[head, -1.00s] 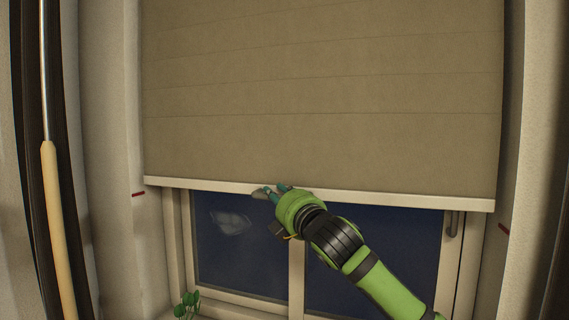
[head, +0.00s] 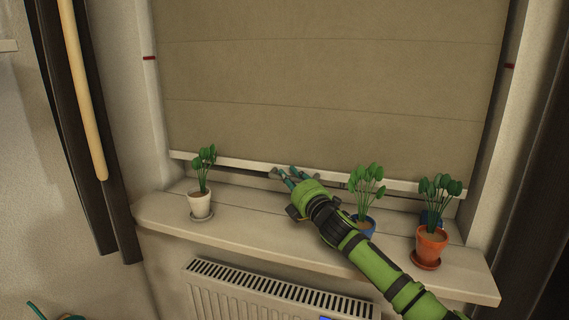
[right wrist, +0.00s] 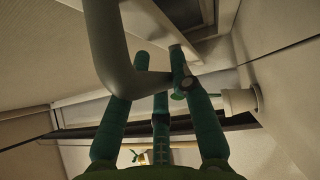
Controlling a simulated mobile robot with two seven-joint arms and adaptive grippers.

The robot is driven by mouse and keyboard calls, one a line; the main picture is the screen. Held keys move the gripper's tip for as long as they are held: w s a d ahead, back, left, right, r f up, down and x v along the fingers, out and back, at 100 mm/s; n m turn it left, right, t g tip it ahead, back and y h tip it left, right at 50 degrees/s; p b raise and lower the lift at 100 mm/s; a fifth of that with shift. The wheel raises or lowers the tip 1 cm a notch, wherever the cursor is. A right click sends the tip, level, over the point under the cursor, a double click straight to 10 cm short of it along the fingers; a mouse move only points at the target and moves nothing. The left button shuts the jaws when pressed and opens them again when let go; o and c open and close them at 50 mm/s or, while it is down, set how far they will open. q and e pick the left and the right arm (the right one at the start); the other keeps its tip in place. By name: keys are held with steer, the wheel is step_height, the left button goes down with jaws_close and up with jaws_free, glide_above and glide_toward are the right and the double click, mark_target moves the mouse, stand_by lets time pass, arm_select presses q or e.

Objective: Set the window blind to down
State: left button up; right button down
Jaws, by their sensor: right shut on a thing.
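The tan window blind (head: 330,75) hangs low over the window, its pale bottom bar (head: 225,162) just above the windowsill. The bar is slightly tilted in the picture and covers nearly all the glass. My left gripper is not in view.
The windowsill (head: 265,228) carries a white-potted plant (head: 201,204) at left, a blue-potted plant (head: 364,222) partly behind my right arm, and an orange-potted plant (head: 431,243) at right. A radiator (head: 270,295) is below. Red marks (head: 149,58) sit on the window recess sides.

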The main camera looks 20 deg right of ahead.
steer(key=f, duration=0.1)
steer(key=f+b, duration=0.1)
steer(key=f, duration=0.1)
steer(key=shift+a+f, duration=0.2)
steer(key=shift+f, duration=0.1)
steer(key=shift+f+b, duration=0.5)
steer(key=shift+f, duration=0.25)
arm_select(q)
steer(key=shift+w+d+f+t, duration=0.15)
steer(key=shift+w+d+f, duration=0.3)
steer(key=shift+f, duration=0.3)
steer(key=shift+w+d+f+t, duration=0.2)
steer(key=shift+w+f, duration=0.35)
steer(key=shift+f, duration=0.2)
arm_select(e)
steer(key=shift+f, duration=0.25)
steer(key=c, duration=1.1)
jaws_free()
steer(key=shift+s, duration=0.1)
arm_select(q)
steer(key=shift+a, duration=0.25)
arm_select(e)
steer(key=shift+o, duration=0.2)
